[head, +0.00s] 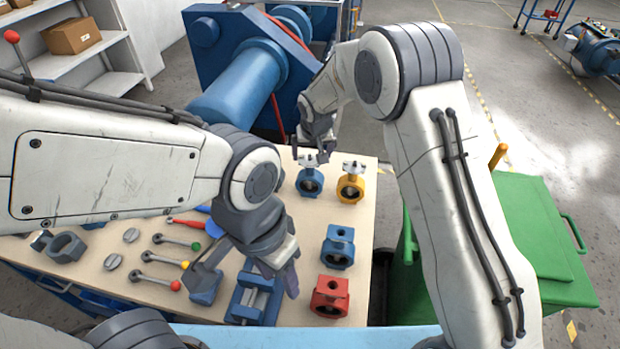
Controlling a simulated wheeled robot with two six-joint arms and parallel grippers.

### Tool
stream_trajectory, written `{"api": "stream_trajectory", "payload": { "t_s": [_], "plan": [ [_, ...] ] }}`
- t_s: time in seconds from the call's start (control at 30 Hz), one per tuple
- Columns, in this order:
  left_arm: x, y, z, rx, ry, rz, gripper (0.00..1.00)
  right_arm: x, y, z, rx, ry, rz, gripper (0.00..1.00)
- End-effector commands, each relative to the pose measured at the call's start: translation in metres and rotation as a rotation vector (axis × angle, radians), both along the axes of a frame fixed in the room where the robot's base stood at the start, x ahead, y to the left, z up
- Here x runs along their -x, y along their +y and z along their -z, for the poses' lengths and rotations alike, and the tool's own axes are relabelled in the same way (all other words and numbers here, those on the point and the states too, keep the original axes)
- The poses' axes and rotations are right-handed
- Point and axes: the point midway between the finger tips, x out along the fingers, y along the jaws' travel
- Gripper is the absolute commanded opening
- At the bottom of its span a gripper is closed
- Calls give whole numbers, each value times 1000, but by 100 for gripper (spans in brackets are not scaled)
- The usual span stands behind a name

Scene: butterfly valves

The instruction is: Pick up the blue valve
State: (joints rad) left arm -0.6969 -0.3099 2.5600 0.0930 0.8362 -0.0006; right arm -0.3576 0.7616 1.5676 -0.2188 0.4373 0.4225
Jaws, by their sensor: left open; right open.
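A blue valve (310,183) with a silver disc on top stands upright on the workbench (345,221), towards its far edge. My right gripper (312,153) is open just above and behind it; whether it touches the disc cannot be told. A second blue valve body (338,248), without a disc on top, stands nearer, left of the bench's right edge. My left gripper (245,283) is open and empty over a blue vise (254,301). One of its fingers partly covers a small blue block (206,289).
A yellow valve (351,188) stands close right of the far blue valve. A red valve body (330,296) is at the near right. Several levers (160,258) and loose discs lie left. A green bin (535,245) stands right of the bench; blue machinery (245,85) stands behind.

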Motion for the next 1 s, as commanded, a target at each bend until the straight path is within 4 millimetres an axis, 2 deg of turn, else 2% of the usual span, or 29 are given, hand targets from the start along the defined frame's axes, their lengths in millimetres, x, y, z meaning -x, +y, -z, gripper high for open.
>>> {"api": "stream_trajectory", "payload": {
  "t_s": [0.1, 0.37, 0.57, 0.7, 1.0],
  "plan": [
    [0, 0, -7, 0, 0, 0, 50, -6, 1, 16, 2, 4, -1, 100],
    [0, 0, -14, 0, 0, 0, 50, -14, 3, 34, 1, 4, -1, 100],
    [0, 0, -29, 0, 0, -1, 50, -23, 7, 57, 1, 6, -2, 100],
    [0, 0, -32, 0, 0, -1, 50, -30, 7, 72, 0, 3, -1, 100],
    [0, 0, -31, 0, 0, -1, 50, -32, 8, 77, 0, 2, -2, 100]
  ]
}}
